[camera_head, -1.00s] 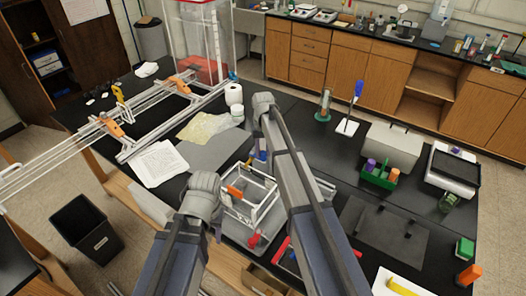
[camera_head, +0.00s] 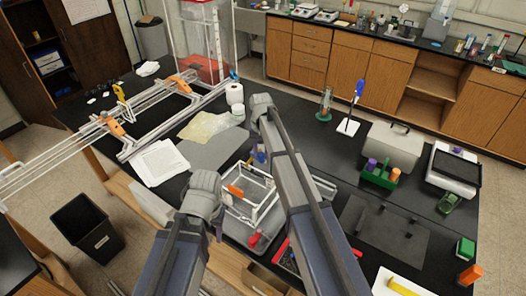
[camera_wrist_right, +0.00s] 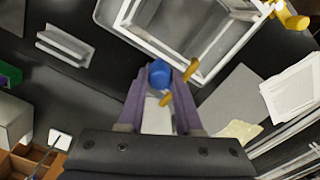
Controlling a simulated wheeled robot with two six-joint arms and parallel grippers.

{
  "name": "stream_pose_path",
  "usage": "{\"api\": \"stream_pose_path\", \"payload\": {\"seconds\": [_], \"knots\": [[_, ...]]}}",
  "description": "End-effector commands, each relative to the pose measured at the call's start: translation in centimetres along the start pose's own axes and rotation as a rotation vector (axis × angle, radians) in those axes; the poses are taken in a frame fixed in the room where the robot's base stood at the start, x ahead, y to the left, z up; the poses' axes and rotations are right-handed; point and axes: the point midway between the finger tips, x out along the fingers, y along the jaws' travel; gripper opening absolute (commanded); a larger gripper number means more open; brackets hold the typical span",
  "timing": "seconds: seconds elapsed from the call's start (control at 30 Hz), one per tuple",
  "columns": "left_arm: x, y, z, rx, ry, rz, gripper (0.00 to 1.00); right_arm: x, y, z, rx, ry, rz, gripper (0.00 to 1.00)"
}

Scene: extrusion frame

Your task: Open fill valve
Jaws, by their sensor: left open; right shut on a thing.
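A white extrusion frame (camera_head: 266,203) with an orange part (camera_head: 236,190) and a red part (camera_head: 253,238) stands on the black bench between my arms. In the right wrist view, a blue knob (camera_wrist_right: 160,73) with a yellow handle (camera_wrist_right: 193,68) beside it sits by the frame's corner. My right gripper (camera_wrist_right: 162,82) has its purple fingers shut on the blue knob. In the head view, my right gripper (camera_head: 258,158) is mostly behind its arm. My left gripper (camera_head: 217,231) is low at the frame's left side, open. Its fingertips are mostly hidden.
A second yellow handle (camera_wrist_right: 291,16) shows at the wrist view's upper right. Papers (camera_head: 161,163) and a long rail frame (camera_head: 150,117) lie left. A green rack (camera_head: 380,174), grey case (camera_head: 394,146) and white scale (camera_head: 452,169) stand right.

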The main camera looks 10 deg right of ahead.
Motion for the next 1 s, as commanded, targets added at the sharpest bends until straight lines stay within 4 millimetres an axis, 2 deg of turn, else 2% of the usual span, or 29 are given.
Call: {"api": "stream_pose_path", "payload": {"seconds": [0.6,1.0], "knots": [[0.0,0.0,0.0,0.0,0.0,0.0,0.5,0.0,-2.6,1.4,0.557,0.0,0.001,0.0],[0.0,0.0,0.0,0.0,0.0,0.0,0.5,0.0,-3.6,1.5,0.768,0.0,0.001,0.0]]}}
